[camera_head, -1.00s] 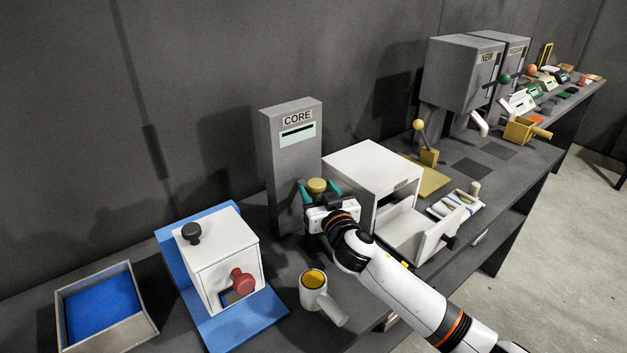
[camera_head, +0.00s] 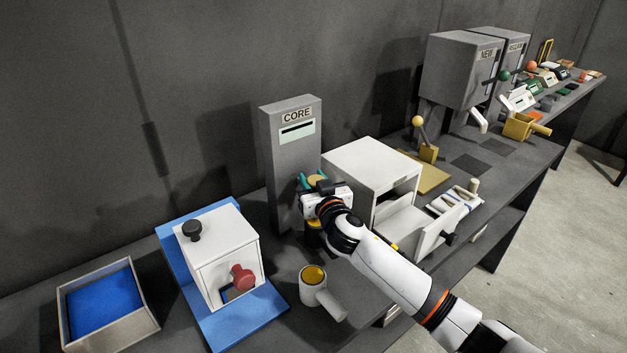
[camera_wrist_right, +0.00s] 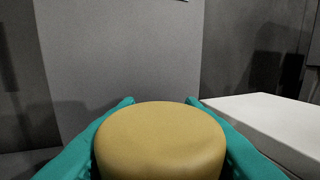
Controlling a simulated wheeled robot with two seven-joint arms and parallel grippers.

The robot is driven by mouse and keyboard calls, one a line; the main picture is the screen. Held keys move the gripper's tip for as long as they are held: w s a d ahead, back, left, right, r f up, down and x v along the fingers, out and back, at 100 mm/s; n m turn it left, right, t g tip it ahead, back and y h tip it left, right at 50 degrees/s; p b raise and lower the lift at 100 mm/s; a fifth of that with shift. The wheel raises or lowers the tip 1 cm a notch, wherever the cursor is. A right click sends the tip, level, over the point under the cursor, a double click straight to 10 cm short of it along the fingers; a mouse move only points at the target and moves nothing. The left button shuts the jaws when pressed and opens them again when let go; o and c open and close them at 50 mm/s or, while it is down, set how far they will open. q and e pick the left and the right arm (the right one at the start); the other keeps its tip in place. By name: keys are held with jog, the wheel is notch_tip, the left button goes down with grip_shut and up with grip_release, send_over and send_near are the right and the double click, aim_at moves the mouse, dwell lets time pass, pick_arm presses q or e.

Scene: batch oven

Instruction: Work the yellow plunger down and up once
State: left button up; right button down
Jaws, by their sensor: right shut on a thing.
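The yellow plunger's round knob (camera_head: 317,181) stands in front of the grey column marked CORE (camera_head: 292,150). My right gripper (camera_head: 316,182) is shut on the knob, with a teal finger on each side. In the right wrist view, the knob's broad yellow top (camera_wrist_right: 160,140) fills the lower middle between the teal fingers (camera_wrist_right: 160,130). The wrist hides most of the plunger's lower part; a dark and yellow bit (camera_head: 313,226) shows below it. My left gripper is not in view.
A white box with an open drawer (camera_head: 405,222) stands close on the right of my arm. A white cup with yellow inside (camera_head: 312,275) is below the wrist. A white cabinet with a red knob (camera_head: 242,276) on a blue base and a blue-lined tray (camera_head: 148,335) are left.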

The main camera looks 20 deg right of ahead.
aim_at(315, 177)
jog(key=shift+r+p, duration=1.25)
jog(key=shift+r, duration=0.55)
jog(key=c, duration=1)
grip_release()
jog(key=shift+o, duration=0.2)
jog(key=shift+s+f, duration=0.1)
jog(key=shift+s, duration=0.35)
jog(key=s+b, duration=0.2)
jog(key=s, duration=0.9)
jog(key=shift+d+b, duration=0.2)
jog(key=shift+b, duration=0.1)
